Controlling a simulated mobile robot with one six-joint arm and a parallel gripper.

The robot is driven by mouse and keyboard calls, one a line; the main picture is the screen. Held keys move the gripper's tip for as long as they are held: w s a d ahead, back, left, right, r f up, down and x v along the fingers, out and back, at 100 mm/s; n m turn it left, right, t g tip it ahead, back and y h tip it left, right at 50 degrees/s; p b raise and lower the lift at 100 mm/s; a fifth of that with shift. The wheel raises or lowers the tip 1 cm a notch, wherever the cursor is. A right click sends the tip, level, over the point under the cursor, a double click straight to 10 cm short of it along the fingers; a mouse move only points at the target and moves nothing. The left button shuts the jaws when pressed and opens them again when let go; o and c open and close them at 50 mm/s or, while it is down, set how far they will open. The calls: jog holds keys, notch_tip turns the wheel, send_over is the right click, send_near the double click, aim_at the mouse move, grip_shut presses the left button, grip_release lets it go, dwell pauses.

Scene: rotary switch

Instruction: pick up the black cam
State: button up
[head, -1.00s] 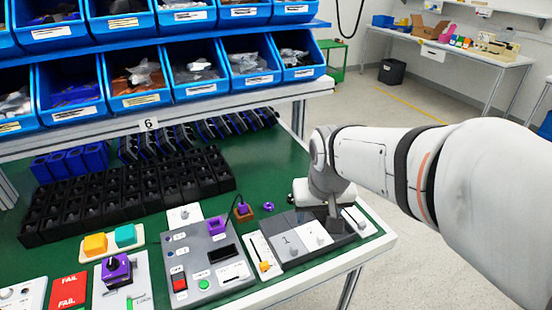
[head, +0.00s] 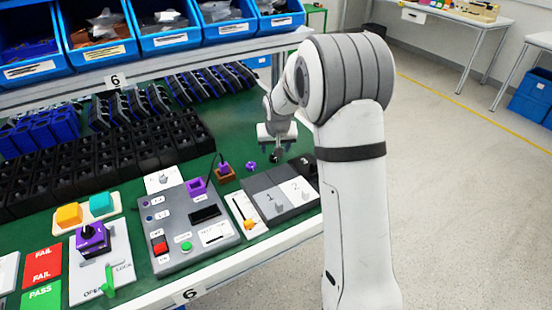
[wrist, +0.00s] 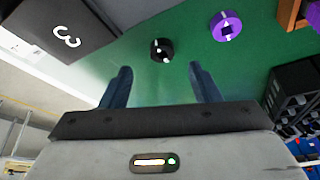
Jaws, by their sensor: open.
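The black cam (wrist: 161,50) is a small dark round part with white marks. It lies on the green mat, just beyond and between the open fingertips of my gripper (wrist: 158,75) in the wrist view. In the head view my gripper (head: 276,150) points down over the mat at the right, and the black cam (head: 276,157) shows as a small dark spot at its fingers. Nothing is between the fingers. A purple cam (wrist: 227,26) lies apart from the black one, and it also shows in the head view (head: 251,166).
A grey tray (head: 264,184) with numbered places stands in front of my gripper; its dark number 3 part (wrist: 62,38) is near the left finger. A control box (head: 190,240) stands further left. Black bins (head: 110,160) fill the bench's back left. Green mat around the cam is clear.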

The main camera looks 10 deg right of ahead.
aim_at(274, 158)
jog(key=x, duration=0.5)
jog(key=shift+a, duration=0.2)
jog(key=shift+c, duration=0.4)
jog(key=c, duration=1)
jog(key=shift+r, duration=0.1)
